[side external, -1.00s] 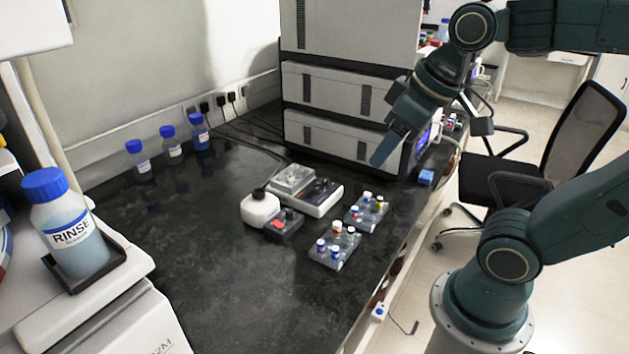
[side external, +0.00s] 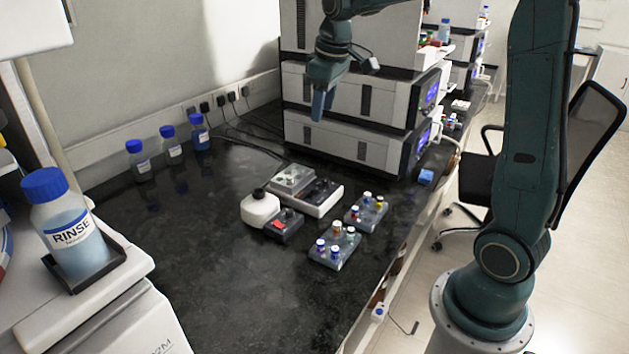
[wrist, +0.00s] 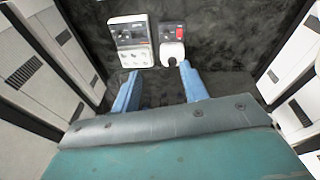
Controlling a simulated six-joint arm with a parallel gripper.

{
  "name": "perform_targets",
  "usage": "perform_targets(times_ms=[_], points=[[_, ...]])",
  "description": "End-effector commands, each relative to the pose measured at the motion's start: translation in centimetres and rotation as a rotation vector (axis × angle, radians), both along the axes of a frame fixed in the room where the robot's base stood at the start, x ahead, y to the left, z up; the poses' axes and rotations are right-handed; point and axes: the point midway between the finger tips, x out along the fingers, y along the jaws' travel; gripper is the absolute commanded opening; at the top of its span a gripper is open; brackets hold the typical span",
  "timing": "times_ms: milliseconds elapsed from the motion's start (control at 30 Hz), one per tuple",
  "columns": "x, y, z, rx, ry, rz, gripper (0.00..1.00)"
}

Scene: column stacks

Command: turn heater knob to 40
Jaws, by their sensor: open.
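A white unit with a dark control panel (side external: 322,192) and a clear block of vials stands mid-bench; it also shows in the wrist view (wrist: 130,33). Beside it is a small dark grey box with a red patch (side external: 279,224), also in the wrist view (wrist: 171,30). Neither view is clear enough to tell which is the heater, or to read a knob's setting. My gripper (side external: 322,104) is raised above the bench behind these units, in front of the stacked instruments. In the wrist view its blue fingers (wrist: 159,72) are apart with nothing held between them.
A white bottle with a dark cap (side external: 260,209) adjoins the small box. Two vial racks (side external: 335,252) (side external: 367,214) stand to the right. Blue-capped bottles (side external: 171,151) line the back left. Tall stacked instruments (side external: 340,140) stand close behind my gripper. The front bench is clear.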

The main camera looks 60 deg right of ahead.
Motion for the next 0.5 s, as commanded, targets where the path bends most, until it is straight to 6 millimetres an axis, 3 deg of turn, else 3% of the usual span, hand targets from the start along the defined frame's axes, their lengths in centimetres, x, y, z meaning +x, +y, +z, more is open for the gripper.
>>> perform_targets(times_ms=[200,500], points=[[3.6,-4.1,-3.0,0.004,0.058,0.022,0.44],[7.1,-9.8,-8.1,0.017,0.129,0.060,0.44]])
